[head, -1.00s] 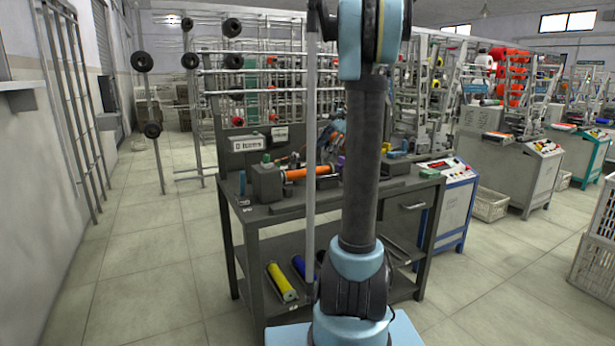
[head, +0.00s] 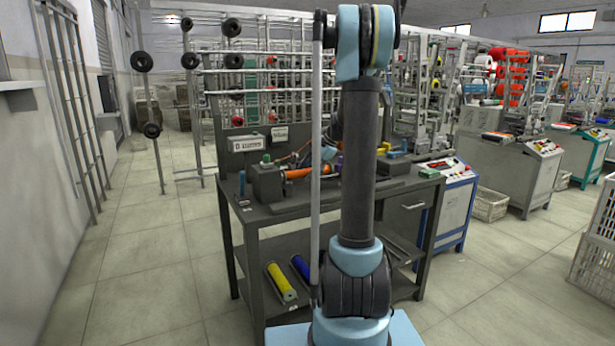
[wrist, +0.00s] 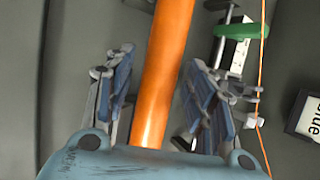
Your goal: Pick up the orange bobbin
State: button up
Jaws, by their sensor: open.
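The orange bobbin (wrist: 166,70) runs lengthwise between the two fingers of my gripper (wrist: 160,97) in the wrist view. The fingers stand apart on either side of it, with a visible gap on each side. In the head view the orange bobbin (head: 297,173) lies on the dark workbench (head: 290,207), beside a grey block-shaped machine head. My arm hides part of the bench, and only a bit of the blue gripper shows near the bobbin's right end. My gripper is open.
A thin orange thread (wrist: 262,90) runs beside the right finger, near a green part (wrist: 241,31). A yellow roll (head: 281,282) and a blue roll (head: 300,267) lie on the lower shelf. A labelled box (head: 246,144) stands at the bench's back.

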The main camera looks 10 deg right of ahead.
jog(key=shift+w+a+f, duration=0.15)
jog(key=shift+a+f, duration=0.15)
jog(key=shift+f, duration=0.15)
grip_shut()
jog(key=s+d+r, duration=0.3)
jog(key=d+r, duration=0.1)
jog(key=d, duration=0.2)
jog(key=s+d+r, duration=0.3)
jog(key=d+r, duration=0.1)
jog(key=d, duration=0.2)
jog(key=shift+s+d, duration=0.2)
jog(key=shift+s, duration=0.15)
